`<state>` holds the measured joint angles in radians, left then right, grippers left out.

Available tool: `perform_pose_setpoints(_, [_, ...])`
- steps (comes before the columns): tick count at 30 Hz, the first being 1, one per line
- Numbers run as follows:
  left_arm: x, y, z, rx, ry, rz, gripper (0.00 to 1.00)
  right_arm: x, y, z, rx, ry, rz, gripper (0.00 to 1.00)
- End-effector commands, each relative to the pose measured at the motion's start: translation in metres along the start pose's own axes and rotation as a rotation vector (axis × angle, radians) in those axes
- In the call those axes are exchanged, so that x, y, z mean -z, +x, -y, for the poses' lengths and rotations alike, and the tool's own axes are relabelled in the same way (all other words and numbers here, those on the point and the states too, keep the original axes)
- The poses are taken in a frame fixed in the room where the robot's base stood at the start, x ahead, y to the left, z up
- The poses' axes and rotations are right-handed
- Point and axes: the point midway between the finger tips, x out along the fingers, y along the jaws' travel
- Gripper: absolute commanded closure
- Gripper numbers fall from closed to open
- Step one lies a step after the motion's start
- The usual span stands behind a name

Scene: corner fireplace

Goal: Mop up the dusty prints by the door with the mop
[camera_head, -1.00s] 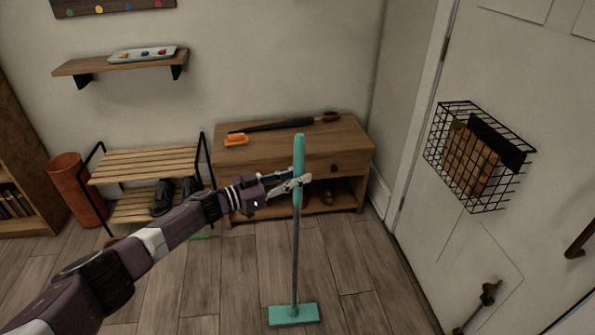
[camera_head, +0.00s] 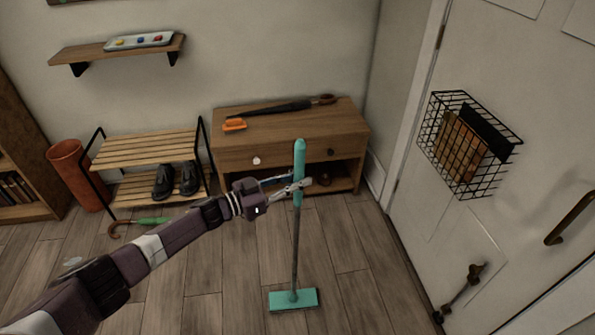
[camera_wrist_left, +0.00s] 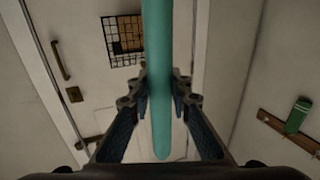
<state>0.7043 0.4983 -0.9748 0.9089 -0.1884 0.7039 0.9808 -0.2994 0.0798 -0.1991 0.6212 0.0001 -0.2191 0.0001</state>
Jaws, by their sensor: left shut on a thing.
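The mop (camera_head: 296,240) stands upright, with a teal grip at the top, a grey shaft and a flat teal head (camera_head: 293,300) low over or on the wooden floor. My left gripper (camera_head: 303,184) is shut on the teal grip, and the grip also runs between the fingers in the left wrist view (camera_wrist_left: 158,85). The white door (camera_head: 510,160) is at the right. My right gripper is not in view.
A wooden bench (camera_head: 290,155) holds a dark umbrella (camera_head: 285,108) and an orange brush (camera_head: 234,125). A slatted shoe rack (camera_head: 145,150) stands left of it, with a green umbrella (camera_head: 150,220) on the floor before it. A wire basket (camera_head: 465,145) hangs on the door. Floor around the mop head is clear.

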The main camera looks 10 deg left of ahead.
Motion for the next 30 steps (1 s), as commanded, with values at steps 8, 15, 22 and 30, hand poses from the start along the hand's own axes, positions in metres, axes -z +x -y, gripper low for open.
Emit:
perform_pose_setpoints(8, [0.001,-0.007,-0.021,-0.001,-0.011,0.004,1.0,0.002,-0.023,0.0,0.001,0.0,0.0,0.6])
perform_pose_setpoints(15, [0.0,-0.009,-0.028,0.0,-0.011,0.002,1.0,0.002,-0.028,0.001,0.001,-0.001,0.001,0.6])
perform_pose_setpoints(22, [0.003,-0.015,-0.044,-0.001,-0.012,0.002,1.0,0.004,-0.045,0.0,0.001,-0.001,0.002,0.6])
perform_pose_setpoints(30, [0.004,-0.02,-0.06,0.0,-0.008,-0.001,1.0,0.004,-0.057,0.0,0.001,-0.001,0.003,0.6])
